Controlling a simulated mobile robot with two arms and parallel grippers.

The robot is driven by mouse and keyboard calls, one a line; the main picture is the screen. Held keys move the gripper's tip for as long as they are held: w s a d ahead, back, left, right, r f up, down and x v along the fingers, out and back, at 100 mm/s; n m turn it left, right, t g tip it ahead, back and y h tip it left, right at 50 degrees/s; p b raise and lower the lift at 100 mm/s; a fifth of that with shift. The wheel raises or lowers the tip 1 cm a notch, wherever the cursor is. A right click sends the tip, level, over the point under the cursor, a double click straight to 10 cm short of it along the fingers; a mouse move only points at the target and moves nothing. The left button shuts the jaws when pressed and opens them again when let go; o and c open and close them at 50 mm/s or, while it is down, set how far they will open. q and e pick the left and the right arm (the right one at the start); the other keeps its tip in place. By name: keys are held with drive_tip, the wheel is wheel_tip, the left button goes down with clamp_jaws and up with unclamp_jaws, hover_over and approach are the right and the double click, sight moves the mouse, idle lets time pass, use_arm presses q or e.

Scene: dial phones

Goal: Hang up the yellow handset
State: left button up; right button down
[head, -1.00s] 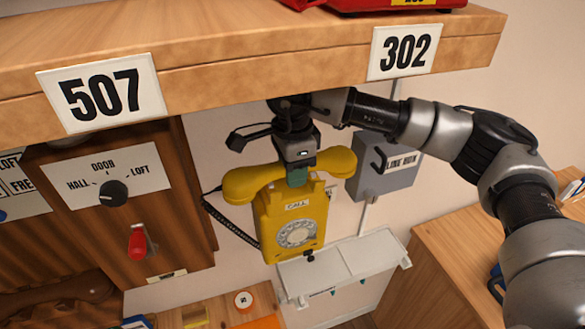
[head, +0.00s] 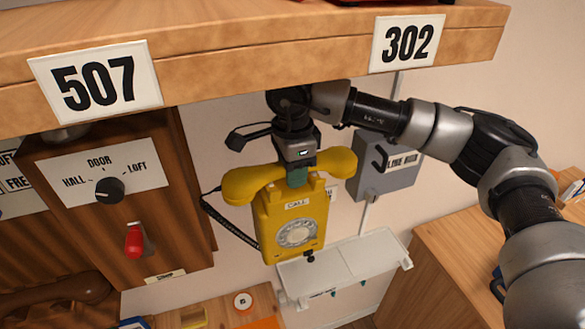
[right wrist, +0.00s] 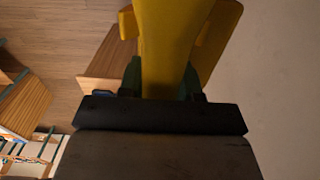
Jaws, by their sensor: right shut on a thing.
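The yellow handset (head: 243,184) lies across the top of the yellow wall phone (head: 290,218) in the head view, at or just above its cradle prongs. I cannot tell whether it rests fully on them. My right gripper (head: 297,176) comes down from above and is shut on the handset's middle. In the right wrist view the handset (right wrist: 165,45) sits between the green fingertips. A dark cord (head: 228,222) runs from the handset's left end. The phone has a pale dial and a "CALL" label. My left gripper is not in view.
A wooden shelf with signs 507 (head: 95,84) and 302 (head: 406,43) overhangs the phone. A wooden panel with a black knob (head: 109,189) and red lever (head: 134,240) stands left. A grey line box (head: 386,175) is right. A white box (head: 345,272) is below.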

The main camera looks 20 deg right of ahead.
drive_tip(key=shift+f+b, duration=0.7)
drive_tip(key=shift+f, duration=0.15)
drive_tip(key=c, duration=0.7)
unclamp_jaws()
drive_tip(key=shift+r, duration=0.15)
drive_tip(key=shift+r+b, duration=0.3)
drive_tip(key=shift+r, duration=0.05)
wheel_tip(320, 180, up, 5)
drive_tip(key=shift+r+b, duration=0.15)
drive_tip(key=shift+b, duration=0.9)
drive_tip(key=shift+r, duration=0.65)
